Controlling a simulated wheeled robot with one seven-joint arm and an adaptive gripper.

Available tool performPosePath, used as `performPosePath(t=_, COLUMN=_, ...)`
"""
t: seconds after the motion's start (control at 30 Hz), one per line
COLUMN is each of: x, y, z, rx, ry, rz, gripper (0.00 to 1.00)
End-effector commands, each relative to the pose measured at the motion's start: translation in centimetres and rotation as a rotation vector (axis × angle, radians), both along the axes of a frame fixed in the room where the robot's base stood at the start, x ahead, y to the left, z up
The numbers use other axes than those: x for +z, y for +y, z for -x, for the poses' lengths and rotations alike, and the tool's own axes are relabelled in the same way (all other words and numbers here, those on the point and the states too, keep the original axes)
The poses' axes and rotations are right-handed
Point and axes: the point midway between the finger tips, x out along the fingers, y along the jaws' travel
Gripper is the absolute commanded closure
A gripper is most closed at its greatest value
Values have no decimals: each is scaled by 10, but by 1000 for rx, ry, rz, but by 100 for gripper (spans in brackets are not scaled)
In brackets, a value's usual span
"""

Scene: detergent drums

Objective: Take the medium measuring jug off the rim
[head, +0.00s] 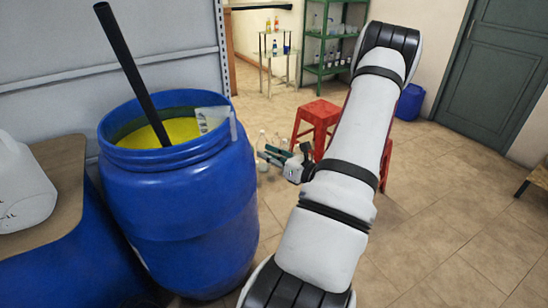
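The measuring jug (212,120) is a clear, whitish vessel. It hangs at the right side of the rim of a blue drum (182,210), with its body inside and a strip of it showing outside the wall. Only this one jug shows, and its markings are too small to read. My gripper (265,155) is to the right of the drum and lower than the jug, apart from both. Its fingers point left toward the drum, look spread, and hold nothing that I can see.
The drum holds yellow liquid (178,132) with a black pole (132,72) leaning out. A white canister (22,190) stands on a board at left. Red stools (318,112) and small bottles (262,138) are behind my arm. Tiled floor is clear at right.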

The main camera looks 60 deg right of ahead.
Motion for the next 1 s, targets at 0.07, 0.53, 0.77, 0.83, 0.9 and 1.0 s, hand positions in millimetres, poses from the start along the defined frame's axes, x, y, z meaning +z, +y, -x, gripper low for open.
performPosePath(t=0.07, x=0, y=-2, z=-14, rx=4, ry=-2, rz=1, gripper=77)
performPosePath(t=0.53, x=0, y=-16, z=-94, rx=5, ry=0, rz=2, gripper=77)
performPosePath(t=0.77, x=0, y=-21, z=-114, rx=3, ry=1, rz=2, gripper=77)
performPosePath(t=0.83, x=0, y=-21, z=-116, rx=3, ry=0, rz=1, gripper=77)
performPosePath(t=0.9, x=0, y=-21, z=-117, rx=2, ry=1, rz=1, gripper=77)
performPosePath(t=1.0, x=0, y=-21, z=-117, rx=2, ry=1, rz=1, gripper=77)
